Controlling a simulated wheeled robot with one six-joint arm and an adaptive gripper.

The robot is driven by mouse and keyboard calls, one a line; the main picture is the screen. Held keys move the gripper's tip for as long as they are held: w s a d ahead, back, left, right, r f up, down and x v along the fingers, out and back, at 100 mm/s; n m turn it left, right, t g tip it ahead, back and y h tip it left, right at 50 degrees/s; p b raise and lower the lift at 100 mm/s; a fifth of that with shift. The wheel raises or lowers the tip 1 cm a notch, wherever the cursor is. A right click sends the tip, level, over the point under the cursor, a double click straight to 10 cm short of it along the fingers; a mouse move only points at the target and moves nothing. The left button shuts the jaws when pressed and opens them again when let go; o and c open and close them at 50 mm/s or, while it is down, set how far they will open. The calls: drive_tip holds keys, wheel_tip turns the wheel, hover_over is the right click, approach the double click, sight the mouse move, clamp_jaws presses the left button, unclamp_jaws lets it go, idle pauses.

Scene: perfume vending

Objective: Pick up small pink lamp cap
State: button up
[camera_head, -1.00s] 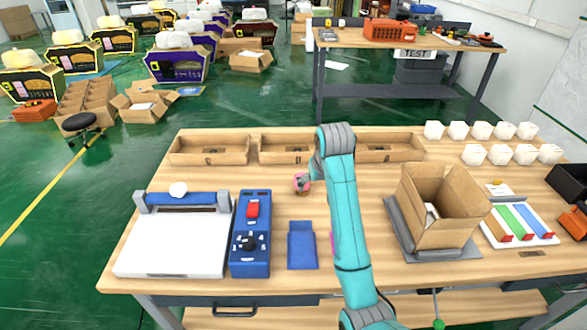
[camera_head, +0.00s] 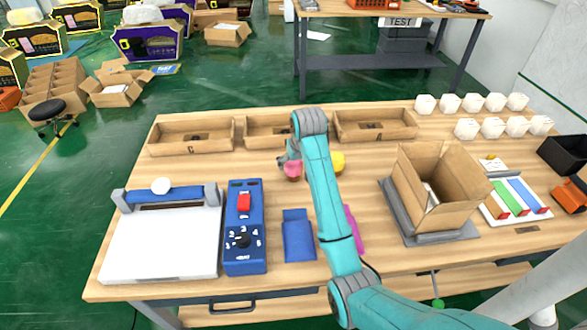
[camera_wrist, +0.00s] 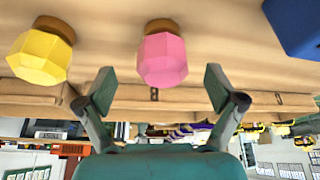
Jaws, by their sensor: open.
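The small pink lamp cap (camera_head: 292,170) stands on the wooden table, just left of my arm in the head view. In the wrist view the faceted pink cap (camera_wrist: 163,58) shows whole, with a brown round base at its upper end. My gripper (camera_wrist: 155,84) is open and empty, its two fingers spread to either side of the cap in the picture. The cap looks just beyond the fingertips, and I see no contact. In the head view my gripper (camera_head: 284,158) is small and partly hidden near the cap.
A yellow faceted cap (camera_wrist: 40,57) stands beside the pink one; it shows right of my arm in the head view (camera_head: 337,162). Shallow cardboard trays (camera_head: 190,150) line the back. A blue control box (camera_head: 244,255), blue pad (camera_head: 298,240) and open carton (camera_head: 420,205) stand nearer.

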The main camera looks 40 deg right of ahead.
sight(295, 164)
drive_tip(key=shift+x, duration=2.25)
drive_tip(key=shift+w+a, duration=0.1)
drive_tip(key=shift+a, duration=0.05)
drive_tip(key=c, duration=1.3)
